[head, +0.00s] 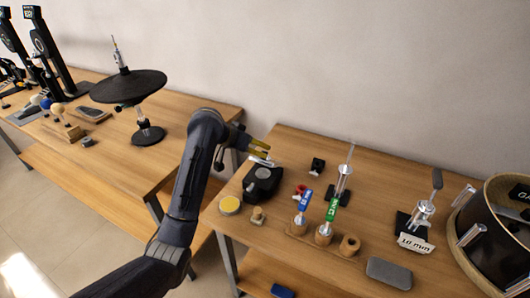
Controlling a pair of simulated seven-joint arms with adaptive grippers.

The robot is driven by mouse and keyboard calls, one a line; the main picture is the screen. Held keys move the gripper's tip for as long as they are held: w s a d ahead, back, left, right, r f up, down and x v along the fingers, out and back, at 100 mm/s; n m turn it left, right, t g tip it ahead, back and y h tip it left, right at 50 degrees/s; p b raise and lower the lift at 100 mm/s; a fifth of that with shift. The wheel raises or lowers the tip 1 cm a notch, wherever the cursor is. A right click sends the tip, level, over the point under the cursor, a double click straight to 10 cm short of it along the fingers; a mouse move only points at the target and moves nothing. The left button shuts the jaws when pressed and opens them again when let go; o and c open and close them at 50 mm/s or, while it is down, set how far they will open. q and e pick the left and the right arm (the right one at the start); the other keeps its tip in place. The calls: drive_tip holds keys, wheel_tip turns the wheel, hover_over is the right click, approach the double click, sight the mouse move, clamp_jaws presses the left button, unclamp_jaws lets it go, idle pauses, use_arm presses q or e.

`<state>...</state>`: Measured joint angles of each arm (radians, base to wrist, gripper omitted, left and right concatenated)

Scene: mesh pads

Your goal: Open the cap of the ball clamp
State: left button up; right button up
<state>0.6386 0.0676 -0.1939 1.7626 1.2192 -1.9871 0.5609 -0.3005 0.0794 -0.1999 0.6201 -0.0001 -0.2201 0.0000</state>
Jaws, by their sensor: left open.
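My left gripper (264,152) reaches in over the left end of the right-hand table, its yellowish fingers pointing right. It is open. A black device (262,184) with a rounded dark top sits on the table just below the fingers; it may be the ball clamp, but I cannot tell for sure. A small silvery part shows between it and the fingers; whether they touch is unclear. No separate cap can be made out. My right gripper is not in view.
The left table holds a cymbal stand (148,134). A gap separates the tables.

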sight(265, 152)
use_arm(q)
drive_tip(key=shift+x, duration=2.85)
drive_tip(key=shift+o, duration=0.3)
clamp_jaws()
